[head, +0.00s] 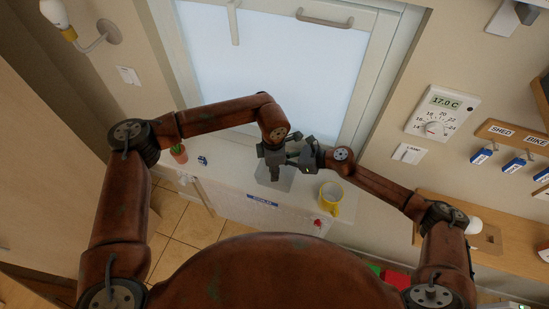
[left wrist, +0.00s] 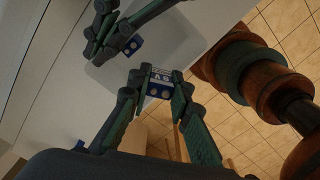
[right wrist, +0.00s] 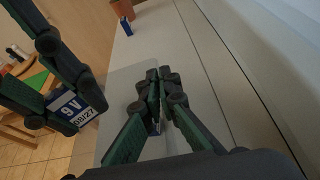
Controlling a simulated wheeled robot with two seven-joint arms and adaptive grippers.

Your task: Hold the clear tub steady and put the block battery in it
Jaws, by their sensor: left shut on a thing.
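The block battery (left wrist: 158,85), blue and white with "9 V" on it, is between my left gripper's fingers (left wrist: 160,72); it also shows in the right wrist view (right wrist: 76,110). My left gripper is shut on it beside the tub. The clear tub (head: 283,184) stands on the white counter under the window; its pale walls also show in the left wrist view (left wrist: 178,40). My right gripper (right wrist: 160,74) is at the tub with its fingertips close together. I cannot tell whether they pinch the tub's wall. A small blue item (left wrist: 133,44) shows near the right fingers, partly hidden.
A yellow mug (head: 329,199) stands on the counter right of the tub. The window is behind.

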